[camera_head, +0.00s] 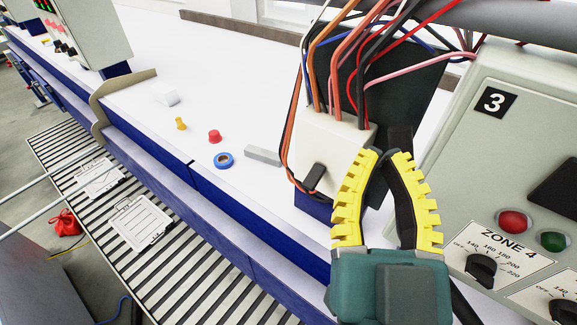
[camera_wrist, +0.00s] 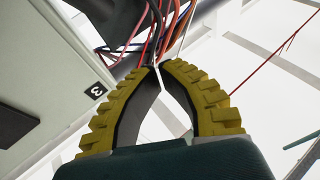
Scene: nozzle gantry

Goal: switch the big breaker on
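The big breaker (camera_head: 335,140) is a cream box with thick coloured wires running into its top, mounted on a dark backing in the head view. Its black lever (camera_head: 314,177) is at the lower front and slants. I cannot tell its switch position for sure. My gripper (camera_head: 385,157) has yellow ribbed fingers and is right of the breaker, between it and the grey panel, apart from the lever in the picture. The fingertips nearly meet with nothing between them. In the wrist view, the gripper (camera_wrist: 160,66) points toward wires; the lever is not visible there.
A grey control panel (camera_head: 465,150) with knobs and buttons stands close on the right. Orange and black cables hang left of the breaker, and wires cross above. A grey block (camera_head: 263,156), blue tape ring (camera_head: 223,160) and red knob (camera_head: 214,136) lie on the white surface.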

